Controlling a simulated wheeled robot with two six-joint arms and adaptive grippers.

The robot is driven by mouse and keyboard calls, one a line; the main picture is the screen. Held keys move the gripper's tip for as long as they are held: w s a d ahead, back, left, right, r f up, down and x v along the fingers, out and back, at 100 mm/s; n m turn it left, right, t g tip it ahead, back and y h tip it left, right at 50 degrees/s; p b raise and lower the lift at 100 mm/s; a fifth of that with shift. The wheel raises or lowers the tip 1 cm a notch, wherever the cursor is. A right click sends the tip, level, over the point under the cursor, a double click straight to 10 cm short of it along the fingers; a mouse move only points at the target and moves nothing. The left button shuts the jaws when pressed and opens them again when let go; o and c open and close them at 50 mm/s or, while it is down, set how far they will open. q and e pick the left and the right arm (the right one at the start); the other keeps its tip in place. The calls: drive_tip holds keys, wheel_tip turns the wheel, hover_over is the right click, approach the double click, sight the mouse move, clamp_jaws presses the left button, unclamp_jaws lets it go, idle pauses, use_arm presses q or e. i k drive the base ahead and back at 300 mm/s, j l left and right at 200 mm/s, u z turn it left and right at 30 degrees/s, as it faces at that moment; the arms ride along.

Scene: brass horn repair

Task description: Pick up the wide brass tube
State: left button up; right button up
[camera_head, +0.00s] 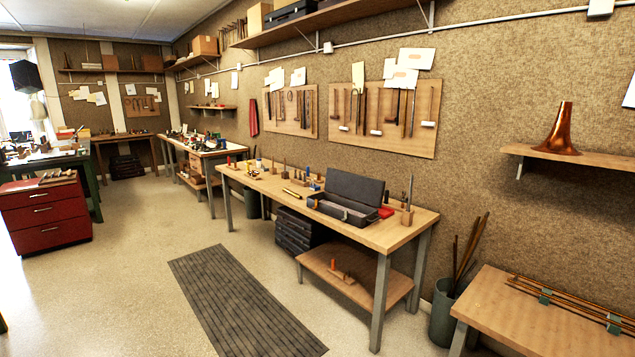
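Several long thin brass-coloured tubes (570,298) lie on a low bench (500,312) at the lower right. Neither of my grippers is in view.
A grey ribbed mat (235,300) lies on open floor before the workbench. A bin with rods (443,318) stands between the two benches. A red drawer cabinet (45,218) stands left. A copper bell (558,135) sits on a wall shelf at right.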

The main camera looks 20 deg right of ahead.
sight(292, 193)
drive_tip(key=i+l+z, duration=0.1)
drive_tip(key=i+l, duration=0.2)
drive_tip(key=i, duration=0.15)
drive_tip(key=i+l, duration=0.25)
drive_tip(key=i, duration=0.15)
drive_tip(key=i+l+z, duration=0.15)
drive_tip(key=i, duration=0.3)
drive_tip(key=i+l, duration=0.35)
drive_tip(key=i+l+z, duration=0.15)
drive_tip(key=i, duration=0.4)
drive_tip(key=i+u, duration=0.2)
drive_tip(key=i, duration=0.15)
